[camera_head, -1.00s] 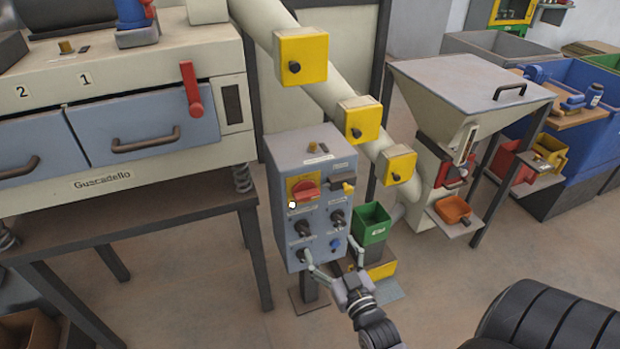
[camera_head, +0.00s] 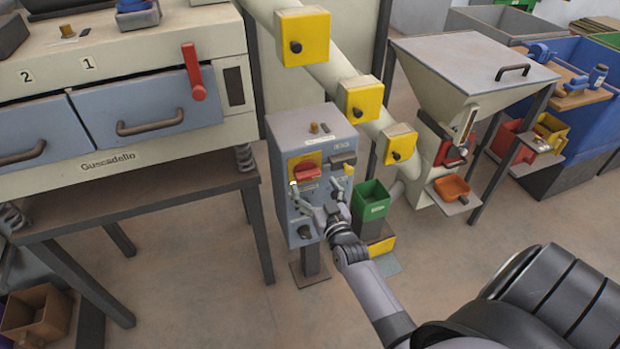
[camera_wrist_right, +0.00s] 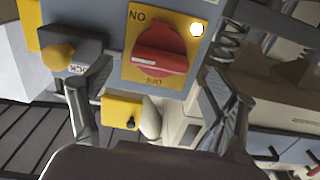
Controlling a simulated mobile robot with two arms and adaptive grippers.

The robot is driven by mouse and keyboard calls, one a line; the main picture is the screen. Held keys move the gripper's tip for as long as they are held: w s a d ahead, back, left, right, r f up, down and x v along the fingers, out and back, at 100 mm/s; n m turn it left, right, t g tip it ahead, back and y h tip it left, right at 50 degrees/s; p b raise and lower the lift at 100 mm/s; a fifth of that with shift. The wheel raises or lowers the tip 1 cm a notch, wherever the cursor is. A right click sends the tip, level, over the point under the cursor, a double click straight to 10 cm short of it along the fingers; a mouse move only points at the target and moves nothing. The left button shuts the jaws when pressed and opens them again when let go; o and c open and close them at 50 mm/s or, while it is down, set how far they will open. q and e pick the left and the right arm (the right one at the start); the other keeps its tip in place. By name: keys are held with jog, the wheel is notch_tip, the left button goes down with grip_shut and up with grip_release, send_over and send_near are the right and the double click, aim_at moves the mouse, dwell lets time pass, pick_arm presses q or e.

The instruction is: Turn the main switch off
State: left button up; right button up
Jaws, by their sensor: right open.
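The main switch (camera_head: 306,171) is a red rotary knob on a yellow plate, at the upper left of the grey-blue control box front (camera_head: 285,236). In the wrist view the red knob (camera_wrist_right: 160,47) shows close up, with upside-down lettering above and below it on the plate; which setting it points to I cannot tell for sure. My right gripper (camera_head: 316,188) is open and empty in front of the box, just below the switch. In the wrist view its two fingers are spread to either side of the plate, apart from the knob. My left gripper is out of view.
A yellow-knobbed part (camera_wrist_right: 58,57) is on the other side. A green bin (camera_head: 372,203) stands right of the box, and a machine table (camera_head: 150,193) at left. Lower knobs are partly behind my gripper.

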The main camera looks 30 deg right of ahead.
aim_at(310, 178)
jog(key=shift+x, duration=1.95)
jog(key=shift+c, duration=0.4)
jog(key=c, duration=1.1)
